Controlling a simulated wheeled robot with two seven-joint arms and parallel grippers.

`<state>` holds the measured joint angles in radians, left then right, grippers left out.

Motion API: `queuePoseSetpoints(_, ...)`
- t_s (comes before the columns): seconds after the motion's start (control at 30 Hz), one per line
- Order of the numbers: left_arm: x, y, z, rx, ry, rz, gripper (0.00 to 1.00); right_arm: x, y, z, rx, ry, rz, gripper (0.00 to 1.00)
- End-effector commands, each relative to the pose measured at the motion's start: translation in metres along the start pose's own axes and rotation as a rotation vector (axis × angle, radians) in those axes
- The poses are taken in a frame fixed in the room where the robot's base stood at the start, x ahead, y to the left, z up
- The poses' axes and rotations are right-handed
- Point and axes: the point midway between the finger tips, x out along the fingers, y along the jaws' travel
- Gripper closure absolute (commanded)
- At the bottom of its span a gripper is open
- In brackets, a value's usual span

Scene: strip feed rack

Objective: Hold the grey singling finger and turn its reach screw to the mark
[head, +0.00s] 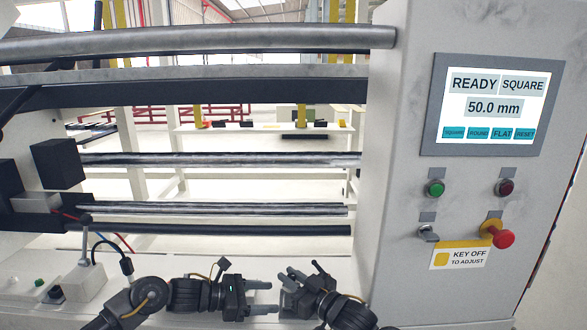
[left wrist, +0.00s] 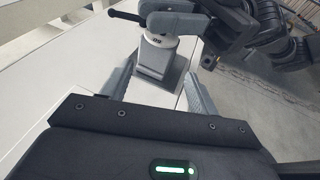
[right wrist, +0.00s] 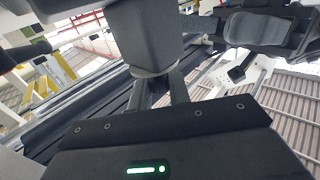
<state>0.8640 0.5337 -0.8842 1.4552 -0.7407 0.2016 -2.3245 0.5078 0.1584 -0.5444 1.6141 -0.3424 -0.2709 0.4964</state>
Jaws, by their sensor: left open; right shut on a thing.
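The grey singling finger (left wrist: 150,86) shows in the left wrist view as a grey block with a pale marked collar (left wrist: 158,48) at its upper end. My left gripper (head: 271,297) is open, its two fingers on either side of the grey block. My right gripper (head: 291,289) is shut at the collar end; a black rod (left wrist: 125,17) sticks out beside it. In the right wrist view the grey block (right wrist: 144,38) lies beyond the fingers, its collar (right wrist: 155,75) close to them. The gripped part, apparently the reach screw, is mostly hidden by the fingers.
The grey machine cabinet (head: 400,170) stands at the right, with a screen (head: 492,105) reading READY, SQUARE, 50.0 mm. Below are buttons, a key switch (head: 428,234) and a red knob (head: 503,239). Long horizontal bars (head: 220,160) cross behind the grippers.

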Motion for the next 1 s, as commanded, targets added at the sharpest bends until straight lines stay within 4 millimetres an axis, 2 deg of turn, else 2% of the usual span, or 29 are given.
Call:
queuePoseSetpoints(0.3,0.049,-0.001,0.0,-0.001,0.0,-0.002,0.4,0.0,0.0,0.001,0.0,-0.001,0.0,0.89)
queuePoseSetpoints(0.5,0.07,0.0,0.0,-0.001,0.001,-0.001,0.4,0.0,0.0,0.0,0.0,-0.001,0.0,0.89)
queuePoseSetpoints(0.7,0.081,0.0,-0.001,-0.001,0.003,0.0,0.4,0.0,-0.001,0.0,0.0,-0.001,-0.001,0.89)
queuePoseSetpoints(1.0,0.082,-0.001,-0.003,-0.002,0.006,-0.001,0.4,0.0,-0.001,0.0,0.0,0.001,-0.003,0.89)
